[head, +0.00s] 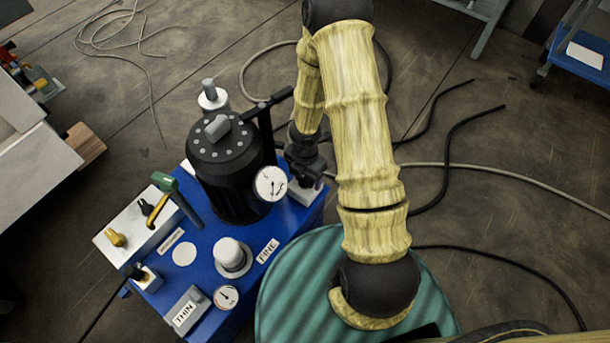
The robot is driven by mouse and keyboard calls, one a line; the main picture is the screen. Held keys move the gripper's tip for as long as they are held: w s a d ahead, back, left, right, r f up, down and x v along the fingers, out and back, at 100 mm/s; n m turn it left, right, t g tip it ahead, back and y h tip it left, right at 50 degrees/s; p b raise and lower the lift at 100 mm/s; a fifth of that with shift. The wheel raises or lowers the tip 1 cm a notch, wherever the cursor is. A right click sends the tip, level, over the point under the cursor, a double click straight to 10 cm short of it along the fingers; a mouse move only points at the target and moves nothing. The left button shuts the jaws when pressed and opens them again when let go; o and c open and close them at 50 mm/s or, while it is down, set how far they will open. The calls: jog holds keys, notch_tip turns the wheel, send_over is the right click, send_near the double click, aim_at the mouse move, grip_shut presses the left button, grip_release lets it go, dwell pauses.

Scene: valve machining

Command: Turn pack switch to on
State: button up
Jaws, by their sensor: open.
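My gripper (304,172) is at the end of the yellow-sleeved arm, pointing down over the far right corner of the blue bench. It is open, close above a small white block (309,193); contact cannot be told. No label reading "pack" can be made out. A white box (122,217) at the bench's left carries a yellow knob (115,238) and a dark knob (145,207). Which of these is the pack switch cannot be told.
A black bolted cylinder (226,170) with a gauge (271,183) stands left of my gripper. Cables (445,160) lie on the floor.

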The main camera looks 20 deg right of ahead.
jog(key=c, duration=1)
jog(key=shift+m, duration=0.4)
jog(key=m, duration=0.8)
jog(key=m+p, duration=0.2)
jog(key=m, duration=0.3)
jog(key=shift+r+p, duration=0.1)
jog(key=shift+p, duration=0.3)
jog(key=shift+m+p, duration=0.9)
jog(key=shift+m, duration=1.2)
jog(key=o, duration=1)
